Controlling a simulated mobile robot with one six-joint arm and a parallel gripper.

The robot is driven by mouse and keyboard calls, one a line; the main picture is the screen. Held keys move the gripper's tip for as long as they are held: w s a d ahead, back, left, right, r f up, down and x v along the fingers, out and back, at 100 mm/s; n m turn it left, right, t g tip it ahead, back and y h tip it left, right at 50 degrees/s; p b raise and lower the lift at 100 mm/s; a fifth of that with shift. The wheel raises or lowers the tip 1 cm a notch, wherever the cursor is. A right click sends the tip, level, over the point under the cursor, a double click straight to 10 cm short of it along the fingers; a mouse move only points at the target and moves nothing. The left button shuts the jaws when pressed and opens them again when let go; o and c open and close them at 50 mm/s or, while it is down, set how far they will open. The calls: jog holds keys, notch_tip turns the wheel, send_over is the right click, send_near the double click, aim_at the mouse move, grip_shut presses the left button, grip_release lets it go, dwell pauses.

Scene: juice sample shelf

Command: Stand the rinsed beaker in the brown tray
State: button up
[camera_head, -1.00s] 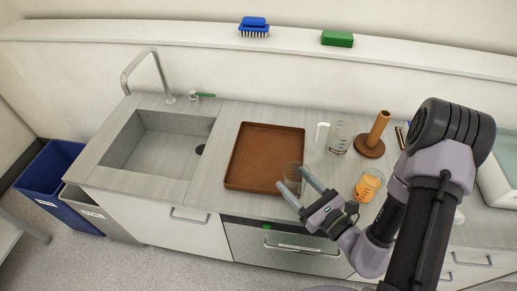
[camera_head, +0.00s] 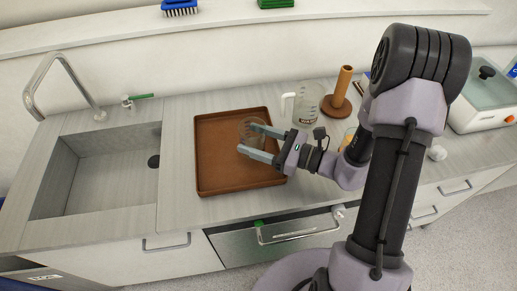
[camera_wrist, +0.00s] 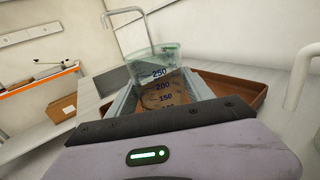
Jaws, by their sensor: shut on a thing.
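The brown tray (camera_head: 222,165) lies on the counter right of the sink. A clear glass beaker (camera_head: 252,130) is between the fingers of my gripper (camera_head: 258,141), over the right part of the tray. In the wrist view the beaker (camera_wrist: 158,72) looks upright and shows blue volume marks. My gripper is shut on it. The tray (camera_wrist: 238,92) shows behind the beaker there. Whether the beaker's base touches the tray floor is hidden by the fingers and the gripper body.
A sink (camera_head: 105,180) with a tap (camera_head: 62,68) is at the left. A measuring jug (camera_head: 306,104) and a wooden post on a round base (camera_head: 337,103) stand behind my arm. A glass of orange liquid (camera_head: 348,137) is partly hidden by my arm.

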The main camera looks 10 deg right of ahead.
aim_at(260, 144)
jog(key=shift+w+d+f, duration=0.1)
jog(key=shift+w+d, duration=0.5)
jog(key=shift+d, duration=0.1)
notch_tip(260, 144, down, 4)
jog(key=shift+w+d+r+b, duration=0.1)
jog(key=shift+w+d+b, duration=0.05)
jog(key=shift+b, duration=1.1)
jog(key=shift+r, duration=0.15)
jog(key=o, duration=1.7)
jog(key=shift+o, duration=0.2)
